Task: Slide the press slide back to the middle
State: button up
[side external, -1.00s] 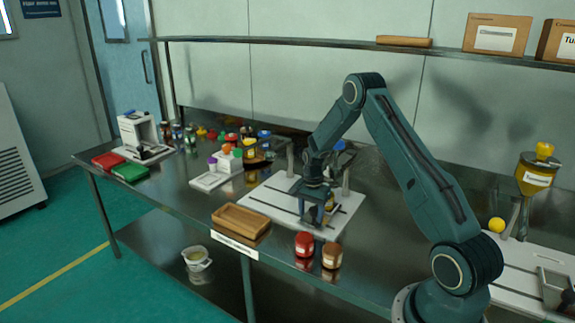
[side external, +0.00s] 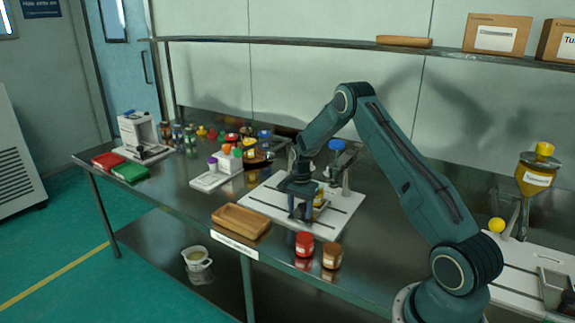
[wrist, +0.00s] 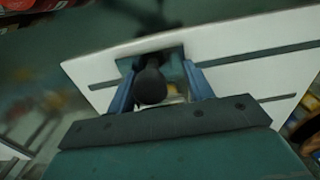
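The press stands on a white slotted base plate (side external: 262,203) on the bench, with a blue-topped part (side external: 336,145) now showing behind my arm. My gripper (side external: 300,213) points down over the middle-left of the plate, and it also shows in the wrist view (wrist: 160,75). Its two blue fingers are spread apart. A small yellowish jar (side external: 319,198) shows just right of the fingers.
A wooden tray (side external: 241,221), a red jar (side external: 304,244) and a brown jar (side external: 332,255) stand in front of the plate. A white rack (side external: 209,180) with coloured caps stands left. The plate's front left part is clear.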

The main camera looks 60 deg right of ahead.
jog(key=shift+w, duration=2.9)
jog(key=o, duration=1.1)
jog(key=shift+r, duration=0.1)
notch_tip(320, 180, up, 9)
jog(key=shift+f, duration=0.1)
